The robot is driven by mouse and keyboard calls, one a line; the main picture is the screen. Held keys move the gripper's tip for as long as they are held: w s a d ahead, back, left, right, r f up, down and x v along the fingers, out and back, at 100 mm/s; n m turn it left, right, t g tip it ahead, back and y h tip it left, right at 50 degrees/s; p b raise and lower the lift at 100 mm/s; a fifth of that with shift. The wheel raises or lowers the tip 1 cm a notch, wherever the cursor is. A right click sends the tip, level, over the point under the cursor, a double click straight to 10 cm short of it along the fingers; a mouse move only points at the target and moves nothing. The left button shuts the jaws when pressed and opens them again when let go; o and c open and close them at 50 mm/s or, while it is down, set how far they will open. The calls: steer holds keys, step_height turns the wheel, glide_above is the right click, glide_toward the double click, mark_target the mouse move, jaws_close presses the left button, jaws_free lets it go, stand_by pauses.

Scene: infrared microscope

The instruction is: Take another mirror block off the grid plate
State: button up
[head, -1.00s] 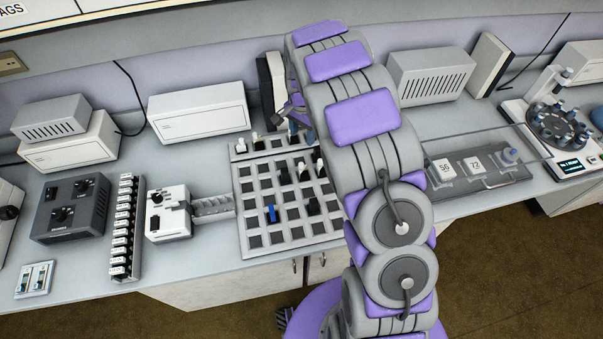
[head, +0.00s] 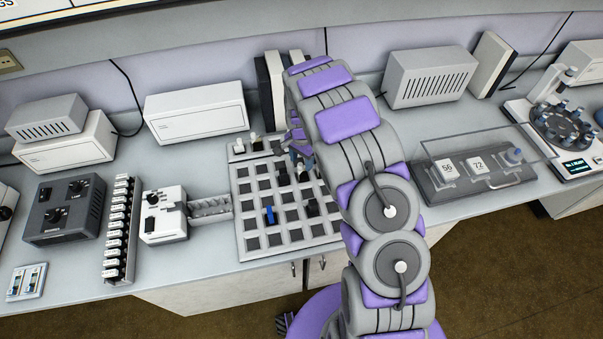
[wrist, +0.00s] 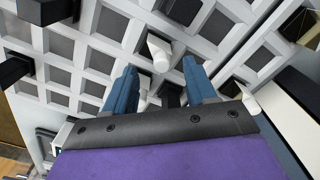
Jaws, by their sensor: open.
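The grid plate (head: 250,222) lies on the bench left of my arm, with rows of dark square recesses. Several black blocks stand on it, among them a black block (head: 313,208); a blue block (head: 270,214) stands nearer the front. My gripper (head: 297,147) is over the plate's back right part, partly hidden by my arm. In the wrist view, its two blue fingers (wrist: 160,82) are apart and empty. A block with a white top (wrist: 158,52) shows between and just beyond the fingertips. Black blocks (wrist: 55,10) stand at the view's upper left.
A white device with an open drawer (head: 208,208) stands left of the plate. Tall dark and white cases (head: 270,92) stand behind it. A clear raised lid (head: 490,145) over a numbered tray (head: 440,190) is right of my arm.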

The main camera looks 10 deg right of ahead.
mark_target(300, 164)
steer(key=f, duration=0.3)
steer(key=shift+w+a+f+b, duration=0.1)
steer(key=shift+a+f+b, duration=0.1)
steer(key=shift+f+b, duration=0.2)
steer(key=shift+c, duration=0.3)
jaws_close()
